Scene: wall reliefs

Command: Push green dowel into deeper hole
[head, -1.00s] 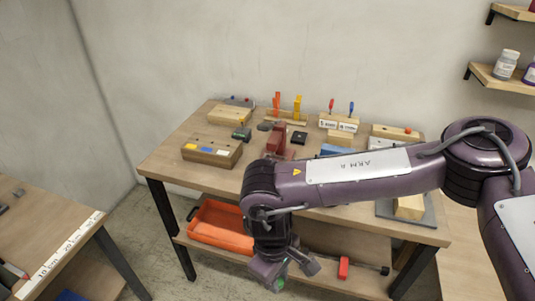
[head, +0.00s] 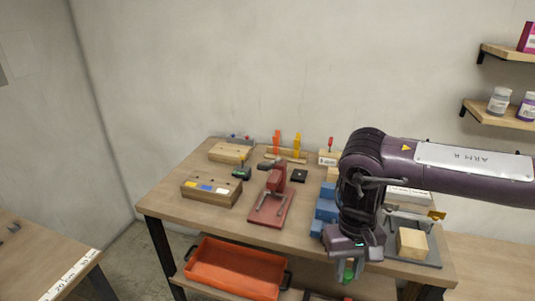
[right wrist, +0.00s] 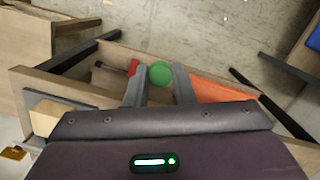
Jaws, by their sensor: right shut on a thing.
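My right gripper (head: 347,266) is shut on a green dowel (head: 348,273), which hangs below it in front of the table's front edge. In the right wrist view the dowel's round green end (right wrist: 160,74) shows between the two fingers (right wrist: 158,88). A brown wooden block (head: 211,191) with yellow, blue and white patches stands at the left front of the table. A lighter wooden block (head: 230,152) stands behind it. I cannot make out hole depths in either block. My left gripper is not in view.
A red press-like fixture (head: 272,200) stands mid-table, with blue stepped blocks (head: 326,204) to its right. A pale block (head: 412,243) sits on a grey plate at the right. An orange tray (head: 236,268) is on the lower shelf. The front left tabletop is clear.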

